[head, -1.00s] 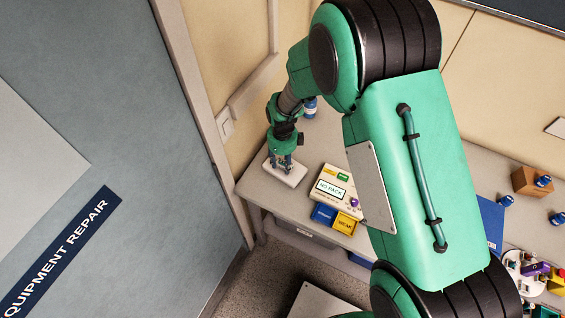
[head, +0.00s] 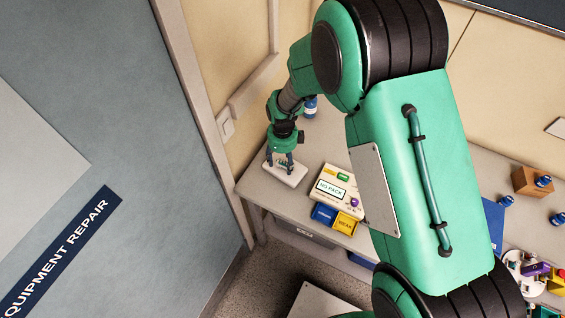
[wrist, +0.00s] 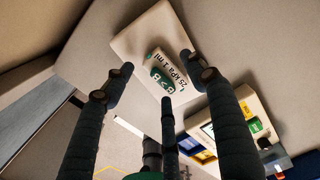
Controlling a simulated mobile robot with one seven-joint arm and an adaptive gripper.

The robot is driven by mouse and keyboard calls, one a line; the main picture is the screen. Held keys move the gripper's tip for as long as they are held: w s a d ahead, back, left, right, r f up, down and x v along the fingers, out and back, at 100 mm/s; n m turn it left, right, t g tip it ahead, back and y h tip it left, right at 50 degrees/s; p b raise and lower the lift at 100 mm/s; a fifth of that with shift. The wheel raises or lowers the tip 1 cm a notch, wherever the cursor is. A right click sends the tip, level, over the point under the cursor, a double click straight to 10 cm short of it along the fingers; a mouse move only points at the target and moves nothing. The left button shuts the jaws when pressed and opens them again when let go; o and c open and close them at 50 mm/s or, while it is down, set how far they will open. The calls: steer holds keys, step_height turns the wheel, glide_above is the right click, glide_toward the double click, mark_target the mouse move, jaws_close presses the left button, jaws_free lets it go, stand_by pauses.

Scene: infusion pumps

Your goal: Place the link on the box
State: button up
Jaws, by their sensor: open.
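A small white block (wrist: 172,75) with a green patch and the printed text "25 kPa 1 ml" lies on a pale flat slab (wrist: 147,35) in the wrist view; it may be the link. The slab shows at the table's left end in the head view (head: 293,178) and may be the box. My gripper (head: 280,164) is directly above the slab. In the wrist view my gripper (wrist: 164,78) is open, its dark fingers spread around the block and apart from it. The block is mostly hidden by the fingers in the head view.
A cream device reading "NO PACK" (head: 330,188) stands just right of the slab, with a blue bin (head: 324,213) and a yellow bin (head: 346,223) before it. A blue-capped bottle (head: 310,108) stands behind. A brown box (head: 525,181) and small bottles are at far right.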

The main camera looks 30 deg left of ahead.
mark_target(284, 162)
step_height(284, 162, up, 11)
stand_by(0.5)
stand_by(0.5)
stand_by(0.3)
steer(key=w+d+r+n+t+y, duration=0.15)
steer(key=d+r+n, duration=0.65)
steer(key=d+r, duration=1.8)
steer(key=s+d+r+n+t, duration=0.2)
steer(key=s+d+r+n, duration=0.2)
steer(key=s+d, duration=0.6)
steer(key=s+d+r+n+t+h, duration=0.1)
steer(key=s+d+r+n, duration=0.3)
steer(key=s+d, duration=0.6)
steer(key=d+n+t, duration=0.1)
steer(key=d+n, duration=0.1)
steer(key=d, duration=0.1)
steer(key=shift+d, duration=0.3)
